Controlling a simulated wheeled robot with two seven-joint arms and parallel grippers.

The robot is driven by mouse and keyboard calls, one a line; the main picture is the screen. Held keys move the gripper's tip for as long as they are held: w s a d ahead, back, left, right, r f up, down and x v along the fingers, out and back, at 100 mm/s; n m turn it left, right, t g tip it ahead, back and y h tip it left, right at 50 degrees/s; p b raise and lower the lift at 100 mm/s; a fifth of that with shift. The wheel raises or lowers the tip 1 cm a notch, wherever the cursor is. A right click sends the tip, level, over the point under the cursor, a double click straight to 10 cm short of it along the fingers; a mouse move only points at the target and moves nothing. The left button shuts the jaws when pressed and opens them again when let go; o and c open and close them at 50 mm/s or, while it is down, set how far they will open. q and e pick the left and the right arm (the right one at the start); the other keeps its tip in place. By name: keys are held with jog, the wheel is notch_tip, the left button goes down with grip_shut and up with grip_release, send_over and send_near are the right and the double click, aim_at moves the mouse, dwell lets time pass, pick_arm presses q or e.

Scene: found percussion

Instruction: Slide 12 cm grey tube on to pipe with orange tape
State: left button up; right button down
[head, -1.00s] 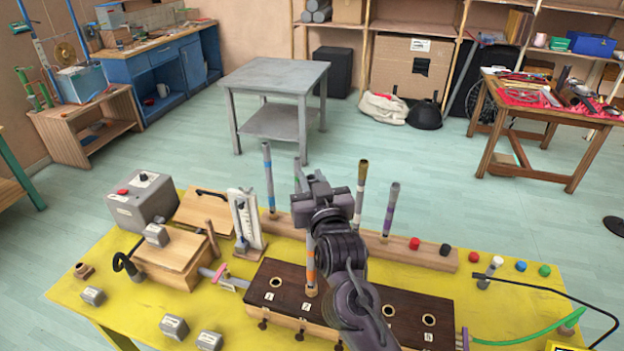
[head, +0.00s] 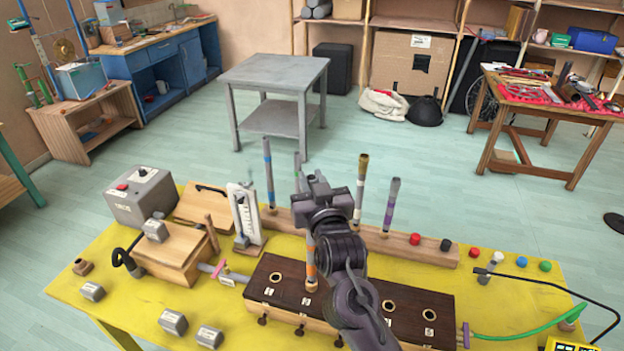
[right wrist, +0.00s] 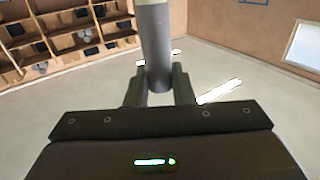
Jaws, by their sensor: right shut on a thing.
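My right gripper (head: 312,188) is over the dark wooden block on the yellow table. In the right wrist view its fingers (right wrist: 159,90) are shut on a plain grey tube (right wrist: 155,45), which stands upright between them. In the head view my gripper hides most of that tube. The pipe with orange tape (head: 311,270) stands upright at the block, just below my gripper. A grey stretch shows above its tape, and its top is hidden. I cannot tell whether the tube is around the pipe or only above it. My left gripper is out of view.
The dark block (head: 265,292) has several numbered holes. A wooden box (head: 165,262) and grey weights (head: 173,322) are at left. A green hose (head: 520,338) lies at right.

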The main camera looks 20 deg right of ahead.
jog(key=shift+f+b, duration=0.35)
jog(key=shift+f, duration=0.4)
jog(key=c, duration=1.2)
grip_release()
jog(key=shift+o, duration=0.2)
jog(key=s+b, duration=0.3)
jog(key=s, duration=0.4)
jog(key=shift+s+a, duration=0.25)
jog(key=shift+s, duration=0.1)
jog(key=shift+f, duration=0.1)
